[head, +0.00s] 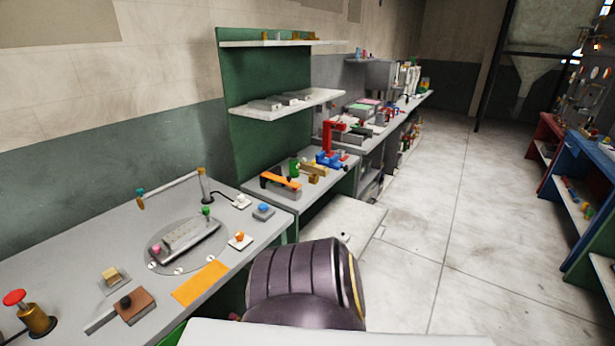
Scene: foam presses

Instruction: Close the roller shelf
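A pale, flat, low panel (365,222) juts out into the aisle beside the grey benches, just behind a dark ribbed rounded part at the bottom centre. It looks like a pulled-out shelf and may be the roller shelf, but I cannot tell for sure. A small knob or fitting (343,235) sits on it. Its near left part is hidden by the dark part. No rollers can be made out. Neither of my grippers shows in the head view.
A grey bench (70,250) with fixtures and a red button (14,298) fills the left. A second bench (338,187) holds a red and blue clamp (331,150). Blue shelving (555,180) stands at the right. The floor (440,210) between is clear.

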